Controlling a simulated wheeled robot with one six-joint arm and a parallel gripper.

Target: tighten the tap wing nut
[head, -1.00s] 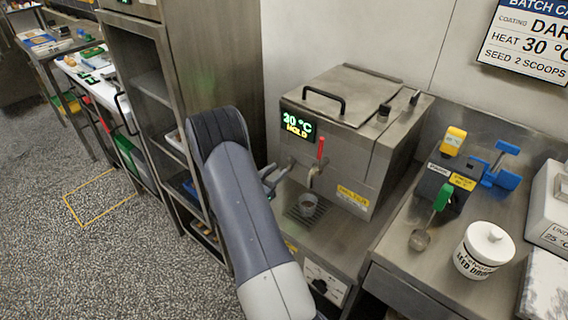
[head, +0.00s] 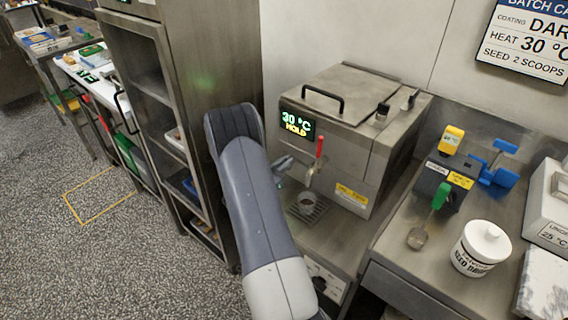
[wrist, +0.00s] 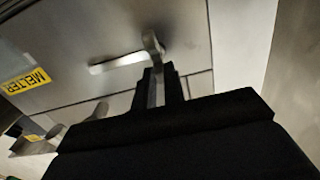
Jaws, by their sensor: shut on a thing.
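The melter's tap (head: 311,178), with a red lever (head: 320,147), is on the tank's front above a small cup (head: 306,201). My gripper (head: 284,166) is just left of the tap, close to the tank front. In the wrist view its black fingers (wrist: 160,88) are shut on a thin grey metal piece, which looks like the tap wing nut (wrist: 155,90). The fingers hide most of it, and the head view does not show it clearly. A bent metal part (wrist: 151,44) shows beyond the fingertips.
The melter tank (head: 345,110) shows 30 °C HOLD. A steel rack (head: 160,90) stands left of my arm. On the right counter are a white seed pot (head: 480,249), a green-handled scoop (head: 438,199) and a block with yellow and blue handles (head: 450,172).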

